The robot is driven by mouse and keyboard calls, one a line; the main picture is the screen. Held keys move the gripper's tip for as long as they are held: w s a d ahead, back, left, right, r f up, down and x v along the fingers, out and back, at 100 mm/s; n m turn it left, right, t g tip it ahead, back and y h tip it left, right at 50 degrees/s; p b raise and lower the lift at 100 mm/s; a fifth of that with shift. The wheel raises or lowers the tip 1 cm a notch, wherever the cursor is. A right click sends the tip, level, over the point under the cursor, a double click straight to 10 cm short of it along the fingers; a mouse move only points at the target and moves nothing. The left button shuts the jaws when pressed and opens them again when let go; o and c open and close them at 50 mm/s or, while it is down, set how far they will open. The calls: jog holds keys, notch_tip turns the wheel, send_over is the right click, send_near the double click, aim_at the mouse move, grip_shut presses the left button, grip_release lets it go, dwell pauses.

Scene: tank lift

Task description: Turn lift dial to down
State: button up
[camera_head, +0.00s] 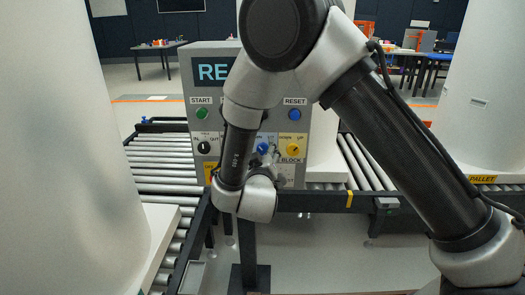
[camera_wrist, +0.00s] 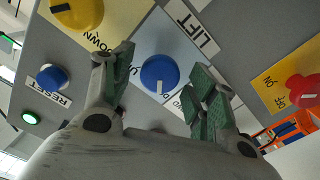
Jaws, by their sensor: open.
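The lift dial is a blue round knob (camera_wrist: 160,73) on a pale blue panel, with a LIFT label (camera_wrist: 194,27) beside it. Its white mark points toward the bottom of the wrist view. My gripper (camera_wrist: 163,62) is open, with one green-padded finger on each side of the blue knob. I cannot tell whether the fingers touch it. The blue knob also shows in the head view (camera_head: 262,148), close to my wrist. The labels around the knob are partly hidden by my right finger.
A yellow dial (camera_wrist: 77,12) marked DOWN is close by; it also shows above BLOCK in the head view (camera_head: 292,149). A blue reset button (camera_wrist: 52,77), green button (camera_wrist: 30,117) and red knob (camera_wrist: 302,88) surround it. Roller conveyors (camera_head: 160,160) and white tanks (camera_head: 85,140) flank the control box.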

jog(key=s, duration=1.1)
jog(key=shift+a, duration=0.2)
